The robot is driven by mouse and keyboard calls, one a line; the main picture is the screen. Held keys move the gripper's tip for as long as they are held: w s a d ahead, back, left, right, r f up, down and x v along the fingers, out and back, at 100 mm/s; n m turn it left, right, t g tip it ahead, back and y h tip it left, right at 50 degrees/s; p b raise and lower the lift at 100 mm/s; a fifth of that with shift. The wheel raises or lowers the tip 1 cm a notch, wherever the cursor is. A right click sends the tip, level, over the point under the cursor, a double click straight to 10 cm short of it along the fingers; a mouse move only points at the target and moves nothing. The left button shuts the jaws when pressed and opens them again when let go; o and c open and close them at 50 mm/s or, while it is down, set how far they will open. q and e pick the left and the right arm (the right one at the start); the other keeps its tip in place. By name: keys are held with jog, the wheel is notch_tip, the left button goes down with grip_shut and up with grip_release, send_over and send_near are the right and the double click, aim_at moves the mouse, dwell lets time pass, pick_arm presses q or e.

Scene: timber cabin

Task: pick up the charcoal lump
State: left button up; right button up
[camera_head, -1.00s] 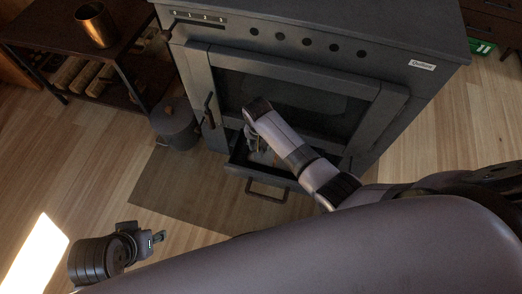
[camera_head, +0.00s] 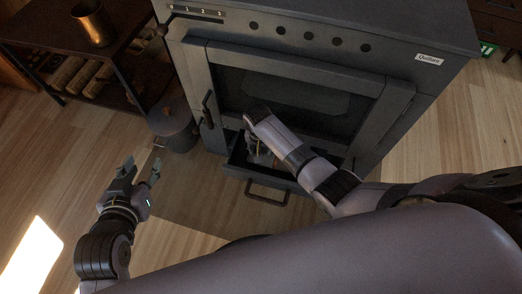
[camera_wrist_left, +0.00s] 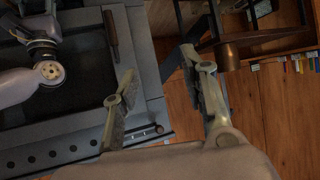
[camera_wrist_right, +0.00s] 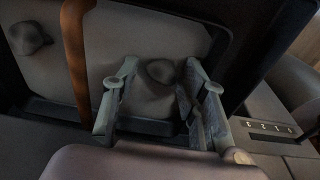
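A dark rounded charcoal lump (camera_wrist_right: 160,71) lies on the grey floor of the pulled-out stove drawer, between the fingers of my right gripper (camera_wrist_right: 162,72) in the right wrist view. Those fingers are open, one either side; I cannot tell whether they touch it. A second dark lump (camera_wrist_right: 28,38) lies further left, beyond a brown bar (camera_wrist_right: 76,60). In the head view my right forearm hides much of the drawer (camera_head: 236,168). My left gripper (camera_head: 142,168) is open and empty above the floor, left of the drawer; its spread fingers also show in the left wrist view (camera_wrist_left: 158,64).
The dark stove (camera_head: 300,60) stands behind the drawer, its front close to my right arm. A lidded pot (camera_head: 172,128) sits on the floor left of it. A wooden shelf with logs (camera_head: 98,82) and a brass cup (camera_head: 94,24) is at the upper left.

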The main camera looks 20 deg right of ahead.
jog(key=c, duration=0.6)
jog(key=shift+o, duration=0.2)
